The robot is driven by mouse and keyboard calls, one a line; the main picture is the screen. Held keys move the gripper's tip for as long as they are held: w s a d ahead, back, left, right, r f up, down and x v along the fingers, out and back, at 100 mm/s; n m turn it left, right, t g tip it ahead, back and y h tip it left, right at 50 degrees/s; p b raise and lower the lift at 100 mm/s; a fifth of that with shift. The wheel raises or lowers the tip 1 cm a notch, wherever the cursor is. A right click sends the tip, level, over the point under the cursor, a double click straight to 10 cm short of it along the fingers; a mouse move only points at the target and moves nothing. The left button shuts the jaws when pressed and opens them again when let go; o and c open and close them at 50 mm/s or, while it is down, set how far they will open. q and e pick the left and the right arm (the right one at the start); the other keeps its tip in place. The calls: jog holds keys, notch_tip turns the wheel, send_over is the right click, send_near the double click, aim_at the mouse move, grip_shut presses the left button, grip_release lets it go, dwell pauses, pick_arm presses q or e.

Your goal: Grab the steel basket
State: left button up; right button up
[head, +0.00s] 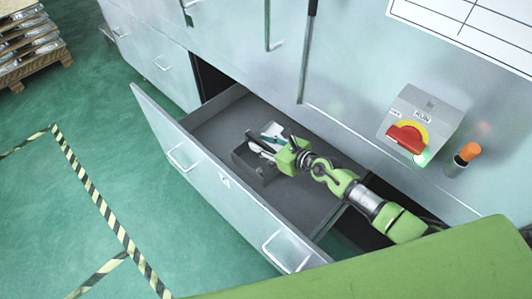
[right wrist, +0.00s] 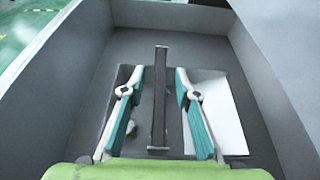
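A dark grey steel basket (head: 248,166) stands in the open drawer, partly covered by my right gripper (head: 266,143). In the right wrist view, a narrow dark upright strip (right wrist: 160,95), which looks like the basket's wall or handle seen from above, lies between the two fingers of my right gripper (right wrist: 160,74). The fingers are apart, one on each side of the strip, with a visible gap on both sides. How deep they reach beside it is hard to tell. My left gripper is not in view.
The drawer (head: 215,118) is pulled out of a grey cabinet, and its side walls rise around the gripper. A flat white item (right wrist: 215,112) lies right of the strip. A red switch box (head: 420,122) and an orange-topped cylinder (head: 463,159) are at the right.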

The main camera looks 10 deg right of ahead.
grip_shut()
jog(key=shift+r, duration=0.1)
jog(key=shift+r, duration=0.15)
